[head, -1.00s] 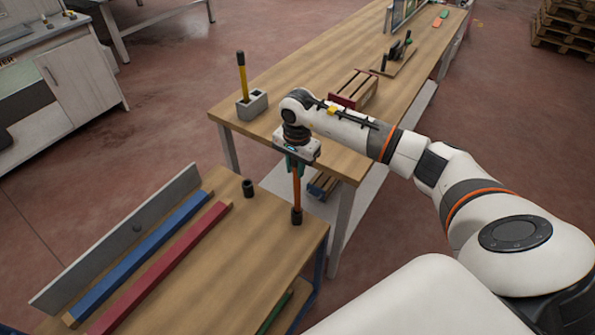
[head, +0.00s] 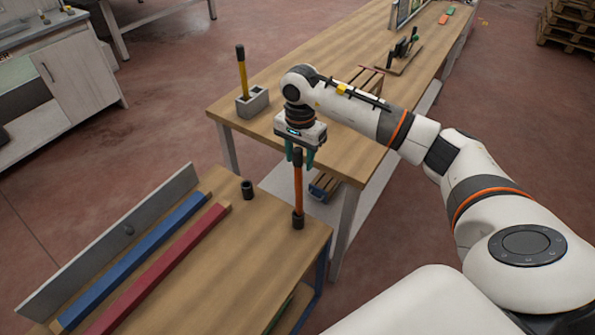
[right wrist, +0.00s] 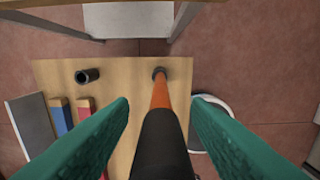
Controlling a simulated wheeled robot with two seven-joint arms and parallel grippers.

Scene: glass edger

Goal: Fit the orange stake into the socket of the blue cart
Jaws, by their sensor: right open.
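The orange stake (head: 298,190) stands upright in the black socket (head: 298,222) at the corner of the blue cart's wooden top (head: 240,270). Its black upper end points up toward my right gripper (head: 301,158). The right gripper is open, its green fingers on either side of the stake's black end and apart from it. In the right wrist view the stake (right wrist: 161,95) runs between the open fingers (right wrist: 160,110) down into the socket (right wrist: 159,72). A second black socket (head: 247,189) on the cart is empty. My left gripper is out of view.
Blue (head: 140,255) and red (head: 165,265) bars lie on the cart beside a grey upright panel (head: 110,245). On the long workbench (head: 300,85) behind, a grey block (head: 252,103) holds a yellow stake (head: 242,75). A wooden crate (head: 366,82) stands near my right arm.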

